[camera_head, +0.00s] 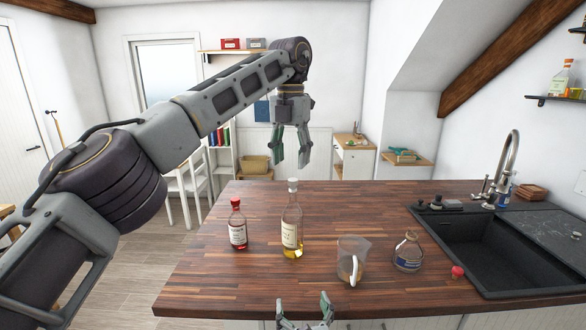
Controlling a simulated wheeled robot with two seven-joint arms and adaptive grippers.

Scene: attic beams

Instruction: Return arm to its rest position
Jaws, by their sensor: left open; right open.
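My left arm reaches in from the left, and its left gripper (290,148) hangs fingers down above the far edge of the wooden counter (400,200). It is open with nothing between its fingers. My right gripper (306,312) shows at the bottom centre, in front of the counter's near edge. Its fingers are apart and nothing shows between them; its arm is out of view.
On the counter stand a red-capped bottle (237,232), a taller bottle (292,225), a glass jug (352,260) and a squat jar (408,252). A small red cap (457,272) lies near the black sink (500,255). The counter's left end is clear.

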